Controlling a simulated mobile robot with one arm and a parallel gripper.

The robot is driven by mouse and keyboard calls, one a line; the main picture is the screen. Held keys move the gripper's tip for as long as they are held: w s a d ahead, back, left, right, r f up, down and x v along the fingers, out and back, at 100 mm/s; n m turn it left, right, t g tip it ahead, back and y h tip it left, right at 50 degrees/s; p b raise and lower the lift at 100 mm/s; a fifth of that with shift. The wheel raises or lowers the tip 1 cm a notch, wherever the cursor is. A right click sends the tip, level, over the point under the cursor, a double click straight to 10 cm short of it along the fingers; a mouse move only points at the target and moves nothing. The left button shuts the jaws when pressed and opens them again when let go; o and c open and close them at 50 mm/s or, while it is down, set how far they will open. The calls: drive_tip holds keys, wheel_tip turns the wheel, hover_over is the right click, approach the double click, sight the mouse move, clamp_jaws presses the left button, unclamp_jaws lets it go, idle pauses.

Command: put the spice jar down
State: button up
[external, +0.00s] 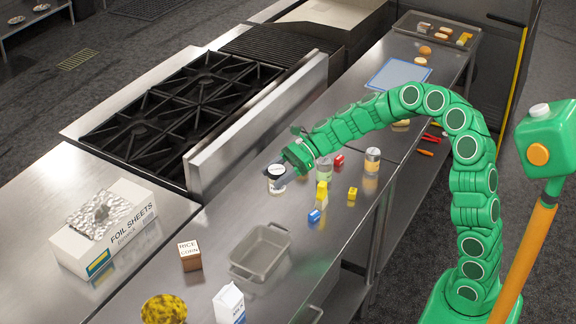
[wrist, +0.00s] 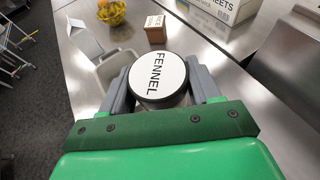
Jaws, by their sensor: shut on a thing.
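The spice jar has a round white lid marked FENNEL and a dark rim, and fills the middle of the wrist view (wrist: 158,76). In the external view the jar (external: 276,172) is small, at the end of my arm over the steel counter. My gripper (external: 284,176) is shut on the jar, with one grey finger on each side of it. The jar's lower part is mostly hidden in the wrist view. I cannot tell whether its base touches the counter.
A grey tray (external: 260,252), a wooden box (external: 190,256) and a milk carton (external: 229,304) stand toward the front. Yellow, blue and red blocks and cans (external: 372,160) stand to the right of the jar. The stove's raised steel panel (external: 258,125) is behind. Bare counter lies between jar and tray.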

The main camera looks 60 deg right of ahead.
drive_tip(key=d, duration=1.2)
drive_tip(key=shift+w+d+f, duration=0.3)
drive_tip(key=shift+w+f, duration=1.85)
drive_tip(key=shift+f, duration=0.05)
drive_tip(key=shift+w+d+f, duration=0.25)
drive_tip(key=shift+w+f, duration=1.95)
drive_tip(key=shift+w+d+f, duration=0.3)
drive_tip(key=shift+w+f, duration=1.85)
drive_tip(key=shift+f, duration=0.05)
drive_tip(key=shift+f, duration=0.15)
drive_tip(key=o, duration=1.1)
